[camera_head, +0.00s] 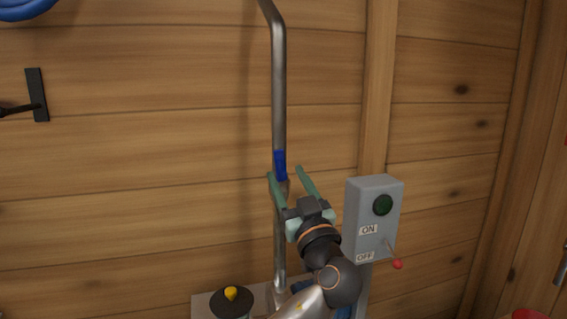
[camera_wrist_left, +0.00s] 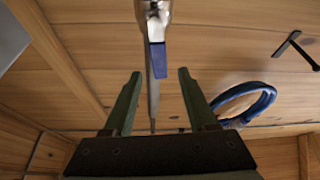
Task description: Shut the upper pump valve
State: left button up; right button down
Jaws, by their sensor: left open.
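The upper pump valve has a blue handle (camera_head: 280,164) on the upright metal pipe (camera_head: 279,90) in the head view. The handle lies along the pipe. My left gripper (camera_head: 286,172), with green fingers, is open just below and in front of the handle. In the left wrist view the blue handle (camera_wrist_left: 157,57) shows ahead of the gap between the open fingers (camera_wrist_left: 160,74), with the metal valve body above it. I cannot tell whether a finger touches the handle or pipe. My right gripper is not in view.
A grey switch box (camera_head: 374,215) with a green button and a red-tipped lever stands right of my gripper. A black-topped part with a yellow knob (camera_head: 231,293) is low beside the pipe. A black wall bracket (camera_head: 37,95) is at left. The wooden wall is behind.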

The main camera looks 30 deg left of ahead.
aim_at(281, 164)
pick_arm(q)
jog(key=shift+p+x, duration=0.3)
jog(key=shift+x, duration=1.25)
grip_shut()
